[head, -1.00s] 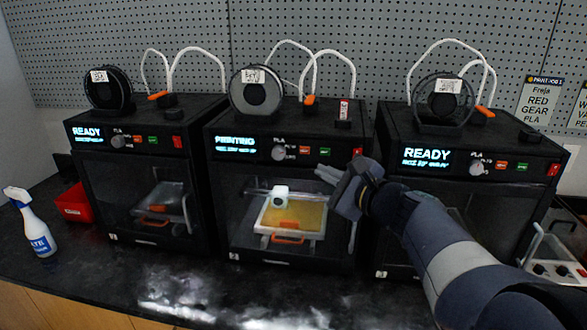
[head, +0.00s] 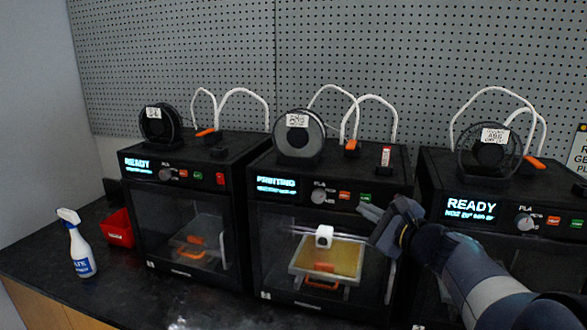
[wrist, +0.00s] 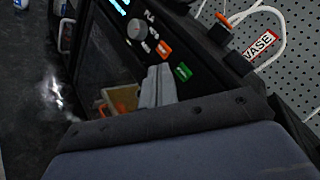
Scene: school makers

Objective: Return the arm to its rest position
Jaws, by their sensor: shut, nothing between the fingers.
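My gripper (head: 372,222) is shut and empty. In the head view it is in front of the right side of the middle printer (head: 262,213), near the red and green buttons, and my arm reaches in from the lower right. The middle printer's screen reads "PRINTING", and its yellow bed (head: 338,259) and white print head (head: 323,236) show through the window. In the wrist view my gripper's grey fingers (wrist: 158,86) lie before the printer front, below the orange button (wrist: 164,48) and the green button (wrist: 183,72). I cannot tell from the views whether the fingers touch the printer.
The left printer (head: 140,215) and right printer (head: 432,198) both show "READY". A white spray bottle (head: 76,245) and a red bin (head: 117,228) stand at the left. A black counter (head: 110,290) runs along the front. Grey pegboard (head: 200,55) covers the wall behind.

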